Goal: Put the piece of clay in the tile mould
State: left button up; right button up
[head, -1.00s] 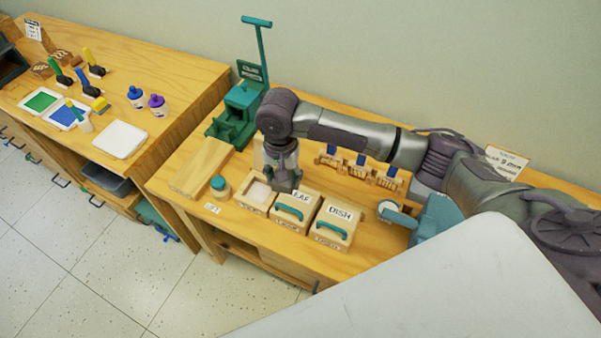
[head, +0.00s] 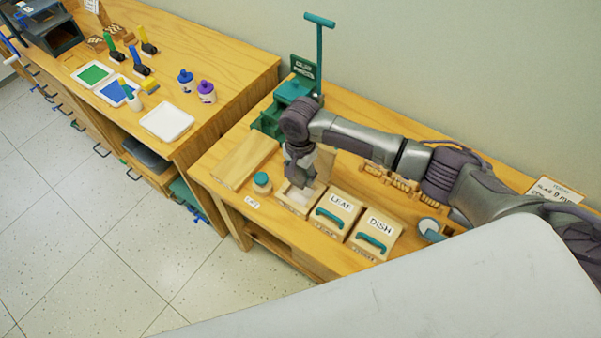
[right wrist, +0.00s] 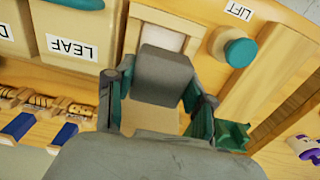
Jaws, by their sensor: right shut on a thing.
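A grey block, the piece of clay (right wrist: 165,75), is between the fingers of my right gripper (right wrist: 158,98) in the right wrist view. In the head view the right gripper (head: 302,176) points down over the tile mould (head: 290,207), an open wooden box with a pale inside. The mould also shows in the right wrist view (right wrist: 132,38), partly behind the block. The block looks above the mould; whether it touches the mould cannot be told. In the head view the gripper is hard to tell from the block. My left gripper is not in view.
The closed LEAF box (head: 341,203) and DISH box (head: 381,224) stand right of the mould. A teal press (head: 290,95) is behind. A pale panel stands behind the gripper.

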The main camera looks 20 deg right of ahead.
notch_tip(320, 180, down, 2)
jog(key=shift+f+b, duration=0.25)
jog(key=shift+b, duration=0.9)
jog(key=shift+s+f, duration=0.1)
jog(key=shift+f, duration=0.2)
jog(key=shift+f+b, duration=0.5)
jog(key=shift+f, duration=1.3)
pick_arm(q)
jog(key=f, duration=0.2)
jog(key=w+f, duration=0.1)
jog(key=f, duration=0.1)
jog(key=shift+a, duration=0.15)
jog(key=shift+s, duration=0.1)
pick_arm(e)
jog(key=o, duration=1.4)
jog(key=shift+c, duration=0.2)
notch_tip(320, 180, up, 8)
jog(key=p, duration=0.9)
jog(key=shift+p, duration=0.3)
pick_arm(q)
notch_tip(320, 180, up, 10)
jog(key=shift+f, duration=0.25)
